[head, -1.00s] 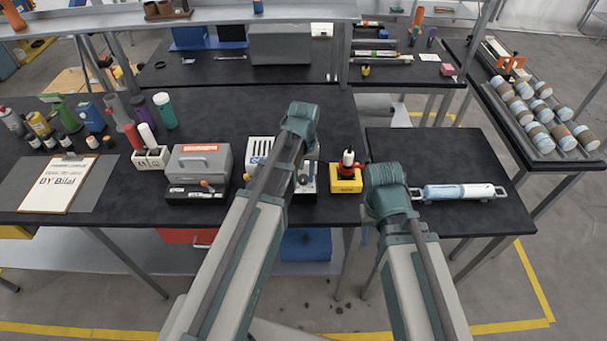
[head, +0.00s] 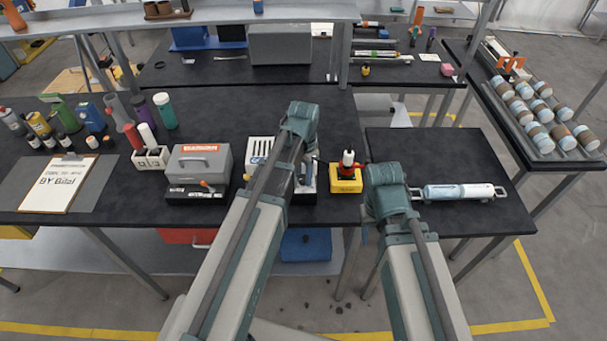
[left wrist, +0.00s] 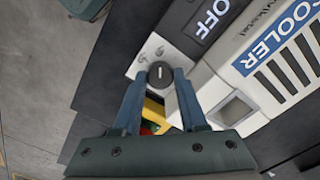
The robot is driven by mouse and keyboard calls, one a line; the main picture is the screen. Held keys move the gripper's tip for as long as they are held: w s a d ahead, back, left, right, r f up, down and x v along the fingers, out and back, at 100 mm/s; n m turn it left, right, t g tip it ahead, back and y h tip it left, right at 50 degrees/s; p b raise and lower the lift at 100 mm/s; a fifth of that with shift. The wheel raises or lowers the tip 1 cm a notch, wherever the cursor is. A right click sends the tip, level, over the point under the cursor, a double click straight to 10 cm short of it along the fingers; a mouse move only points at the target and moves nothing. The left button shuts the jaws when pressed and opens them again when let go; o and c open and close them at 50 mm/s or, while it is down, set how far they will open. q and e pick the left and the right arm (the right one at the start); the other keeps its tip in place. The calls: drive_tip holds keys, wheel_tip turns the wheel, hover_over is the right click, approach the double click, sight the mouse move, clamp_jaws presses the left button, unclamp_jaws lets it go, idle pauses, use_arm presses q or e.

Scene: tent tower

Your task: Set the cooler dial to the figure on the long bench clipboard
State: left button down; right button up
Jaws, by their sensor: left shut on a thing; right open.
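The cooler (head: 262,148) is a white box with dark vents, mostly behind my left arm; its "COOLER" label shows in the left wrist view (left wrist: 270,45). The black dial (left wrist: 161,73) has a white pointer mark, upright in the left wrist view, with small pale marks beside it. My left gripper (left wrist: 160,82) is shut on the dial, one finger on each side. In the head view my left fingers are mostly hidden.
A dark panel reading "OFF" (left wrist: 205,18) adjoins the dial. A yellow box with a red part (head: 346,184) stands between my arms. A grey case (head: 200,160) and several bottles stand left. A blue-white cylinder (head: 458,192) lies on the right bench.

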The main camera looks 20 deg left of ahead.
sight(304, 178)
use_arm(q)
drive_tip(key=shift+m, duration=0.4)
drive_tip(key=c, duration=0.7)
unclamp_jaws()
drive_tip(key=shift+c, duration=0.2)
wheel_tip(304, 178, up, 14)
drive_tip(key=p, duration=1.4)
drive_tip(key=shift+f, duration=0.15)
